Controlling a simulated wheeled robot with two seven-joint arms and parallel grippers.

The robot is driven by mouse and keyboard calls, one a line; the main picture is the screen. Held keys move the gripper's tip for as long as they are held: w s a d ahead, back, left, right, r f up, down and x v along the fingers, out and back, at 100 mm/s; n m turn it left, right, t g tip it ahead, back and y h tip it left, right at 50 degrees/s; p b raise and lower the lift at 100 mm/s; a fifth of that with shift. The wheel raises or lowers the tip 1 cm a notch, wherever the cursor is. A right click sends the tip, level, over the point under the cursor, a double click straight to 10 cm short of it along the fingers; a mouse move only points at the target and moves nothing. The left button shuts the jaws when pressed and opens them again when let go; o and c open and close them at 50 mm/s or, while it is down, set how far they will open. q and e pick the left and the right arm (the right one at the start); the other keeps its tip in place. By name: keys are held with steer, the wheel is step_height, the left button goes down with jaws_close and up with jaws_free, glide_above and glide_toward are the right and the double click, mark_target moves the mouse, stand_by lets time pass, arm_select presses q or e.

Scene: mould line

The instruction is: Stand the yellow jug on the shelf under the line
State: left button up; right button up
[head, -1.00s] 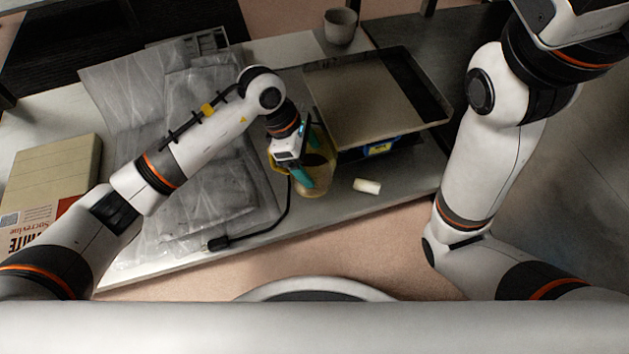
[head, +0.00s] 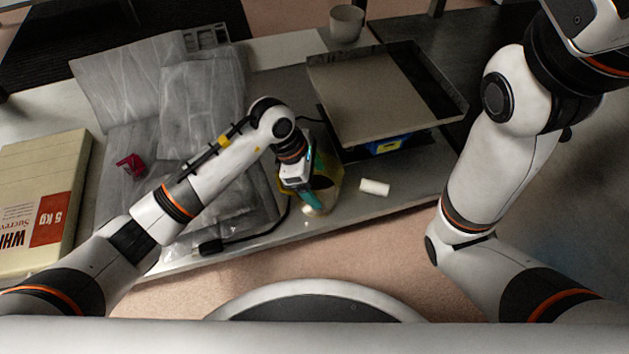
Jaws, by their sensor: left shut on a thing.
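The yellow jug (head: 333,197) is see-through and stands out near the front edge of the worktop (head: 365,208), partly behind my left gripper. My left gripper (head: 312,198) is shut on the jug at its near left side. I cannot tell whether the jug's base touches the worktop or hangs just above it. My right arm rises along the right side and its gripper is out of the picture. A shelf below the worktop cannot be made out from here.
Right of the jug lies a small white cylinder (head: 374,187). Behind is a tray (head: 365,100) on a dark device with a blue-yellow label. A cup (head: 346,23) stands farther back. Grey plastic sheets (head: 200,100), a red piece (head: 131,164), a cable plug (head: 210,247) and a box (head: 40,200) fill the left.

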arm_select(q)
steer(key=o, duration=1.3)
steer(key=p+v, duration=0.6)
steer(key=v, duration=0.3)
steer(key=shift+r, duration=0.4)
steer(key=shift+p+v, duration=0.45)
steer(key=shift+v, duration=0.55)
steer(key=shift+a+r, duration=0.15)
steer(key=shift+r, duration=0.05)
